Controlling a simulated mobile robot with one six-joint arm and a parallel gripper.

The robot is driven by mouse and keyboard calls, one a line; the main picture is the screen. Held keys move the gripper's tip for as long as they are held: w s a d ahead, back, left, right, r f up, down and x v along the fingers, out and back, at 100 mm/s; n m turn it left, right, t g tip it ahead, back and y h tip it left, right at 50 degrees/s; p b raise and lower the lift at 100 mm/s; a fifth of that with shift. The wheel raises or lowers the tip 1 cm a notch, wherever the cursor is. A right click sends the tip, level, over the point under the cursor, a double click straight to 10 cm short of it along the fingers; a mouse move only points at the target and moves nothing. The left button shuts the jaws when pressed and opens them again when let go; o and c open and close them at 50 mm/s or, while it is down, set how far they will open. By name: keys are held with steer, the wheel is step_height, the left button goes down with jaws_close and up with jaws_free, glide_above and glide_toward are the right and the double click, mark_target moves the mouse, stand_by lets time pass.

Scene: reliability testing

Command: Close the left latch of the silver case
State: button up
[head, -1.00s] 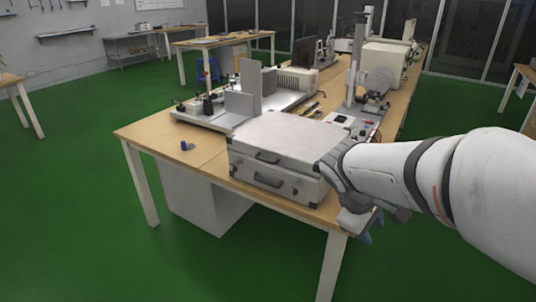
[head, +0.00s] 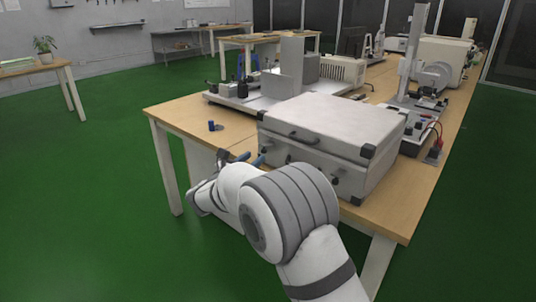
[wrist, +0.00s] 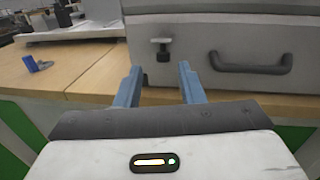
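The silver case (head: 335,120) lies flat on the wooden table with its lid down. It also shows in the wrist view (wrist: 210,90), with its front face ahead of me. The left latch (wrist: 162,50), a small metal piece with a dark lower part, is on the front face, left of a dark handle (wrist: 250,64). I cannot tell whether it is fastened. My gripper (wrist: 160,70) is open and empty, its two blue fingers pointing at the case just below the latch, one to each side. In the head view my gripper (head: 251,158) is at the case's front left, partly hidden by my arm.
A small blue object (head: 213,126) lies on the table (head: 180,112) left of the case. A metal-plated apparatus (head: 270,95) stands behind. Instruments with red cables (head: 435,145) are right of the case. The green floor before the table is clear.

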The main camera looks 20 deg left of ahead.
mark_target(264, 149)
steer(key=x, duration=0.6)
steer(key=shift+w+d+b, duration=0.2)
steer(key=shift+b, duration=0.2)
jaws_close()
